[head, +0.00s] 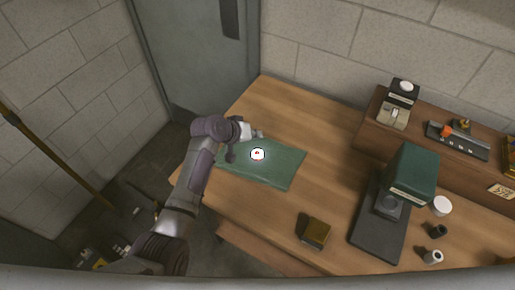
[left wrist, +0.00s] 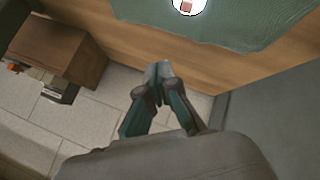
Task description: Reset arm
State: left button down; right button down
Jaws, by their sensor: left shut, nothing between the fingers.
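My left arm reaches in from the lower left of the head view, with my left gripper (head: 259,134) by the far left part of the green mat (head: 285,172). In the left wrist view the gripper (left wrist: 158,72) is shut, its fingertips together with nothing between them. A small white round part (head: 258,154) lies on the mat just in front of the gripper, apart from it. It also shows at the top edge of the left wrist view (left wrist: 188,6), partly cut off. My right gripper is not in view.
On the wooden table (head: 335,130) are a brown box (head: 315,231), a dark green-headed machine (head: 411,175), a white round item (head: 442,206) and small dark cylinders. A raised shelf (head: 365,125) holds further devices. The table's middle is clear. A grey door (head: 195,60) stands behind.

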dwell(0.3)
